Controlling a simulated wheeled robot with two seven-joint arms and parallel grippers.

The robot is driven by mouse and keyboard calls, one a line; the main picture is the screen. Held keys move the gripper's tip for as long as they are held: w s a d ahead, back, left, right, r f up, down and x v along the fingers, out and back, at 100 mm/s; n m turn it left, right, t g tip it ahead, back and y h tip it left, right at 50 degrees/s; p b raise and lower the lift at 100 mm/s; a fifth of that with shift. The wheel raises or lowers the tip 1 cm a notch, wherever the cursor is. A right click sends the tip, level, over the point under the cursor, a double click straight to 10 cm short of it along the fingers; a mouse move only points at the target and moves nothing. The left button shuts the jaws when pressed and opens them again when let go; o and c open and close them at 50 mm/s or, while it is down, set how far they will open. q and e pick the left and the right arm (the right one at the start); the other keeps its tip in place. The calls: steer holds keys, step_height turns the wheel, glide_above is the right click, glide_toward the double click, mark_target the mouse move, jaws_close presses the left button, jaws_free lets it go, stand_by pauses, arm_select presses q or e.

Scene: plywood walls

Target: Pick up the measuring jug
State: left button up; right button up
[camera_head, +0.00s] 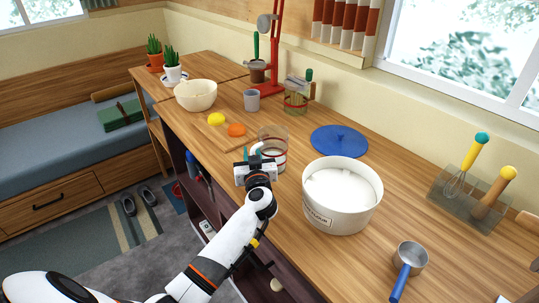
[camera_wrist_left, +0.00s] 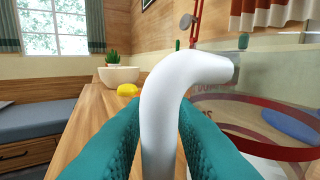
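The measuring jug (camera_head: 279,158) is clear with red markings and stands on the wooden worktop, left of the white flour tub. Its white curved handle (camera_wrist_left: 158,110) fills the middle of the left wrist view, with the clear wall and red band to the right. My left gripper (camera_head: 254,158) is at the jug's near left side. Its teal fingers (camera_wrist_left: 160,135) stand on either side of the handle, apart, with a narrow gap on the right. No firm grip on the handle shows. My right gripper is not in view.
The flour tub (camera_head: 329,209) stands close to the right of the jug. A blue lid (camera_head: 339,141) lies behind it. A yellow weight (camera_head: 216,119), an orange one (camera_head: 236,130) and a grey cup (camera_head: 251,100) are farther back. A blue-handled scoop (camera_head: 409,258) lies near the front.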

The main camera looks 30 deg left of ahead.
arm_select(q)
jaws_close()
